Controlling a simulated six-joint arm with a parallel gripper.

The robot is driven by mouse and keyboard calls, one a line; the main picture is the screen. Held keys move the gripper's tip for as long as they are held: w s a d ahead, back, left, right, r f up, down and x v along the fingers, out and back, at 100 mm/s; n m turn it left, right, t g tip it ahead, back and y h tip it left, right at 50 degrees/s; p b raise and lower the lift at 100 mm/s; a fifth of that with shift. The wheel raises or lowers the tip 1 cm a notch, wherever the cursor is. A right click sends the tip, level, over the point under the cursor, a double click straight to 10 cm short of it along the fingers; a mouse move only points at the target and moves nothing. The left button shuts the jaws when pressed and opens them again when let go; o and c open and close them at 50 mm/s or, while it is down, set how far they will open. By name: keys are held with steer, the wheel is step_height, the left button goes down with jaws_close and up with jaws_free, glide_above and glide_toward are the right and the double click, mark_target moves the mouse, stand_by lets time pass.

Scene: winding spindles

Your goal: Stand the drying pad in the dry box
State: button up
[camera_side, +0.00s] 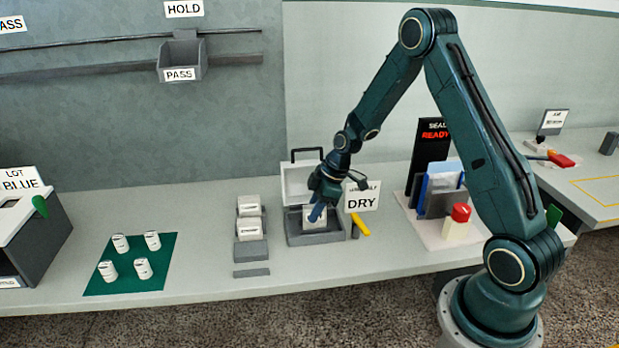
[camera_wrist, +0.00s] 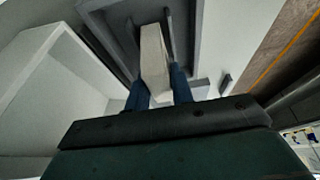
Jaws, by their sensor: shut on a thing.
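The drying pad (camera_side: 309,222) is a pale block held at the grey dry box, and it looks upright there. In the wrist view the pad (camera_wrist: 154,55) stands between my two blue fingers. My gripper (camera_side: 317,214) is shut on the pad, fingers pointing down into the box. The dry box (camera_side: 297,239) has its pale lid (camera_side: 294,181) open at the back, and its grey wall also shows in the wrist view (camera_wrist: 188,76). The DRY sign (camera_side: 361,197) stands to its right. Whether the pad touches the box floor I cannot tell.
A grey rack with white packs (camera_side: 249,228) stands left of the box. A green mat (camera_side: 130,282) with several white spindles lies further left. A yellow-handled tool (camera_side: 360,225) lies right of the box. A red button (camera_side: 461,212) and the black SEAL display (camera_side: 431,147) stand further right.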

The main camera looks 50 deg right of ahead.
steer(key=shift+f, duration=0.3)
steer(key=o, duration=1)
steer(key=shift+o, duration=0.2)
steer(key=shift+r, duration=0.15)
steer(key=v, duration=1.3)
steer(key=shift+r, duration=0.25)
steer(key=shift+s+r, duration=0.1)
steer(key=shift+s, duration=0.05)
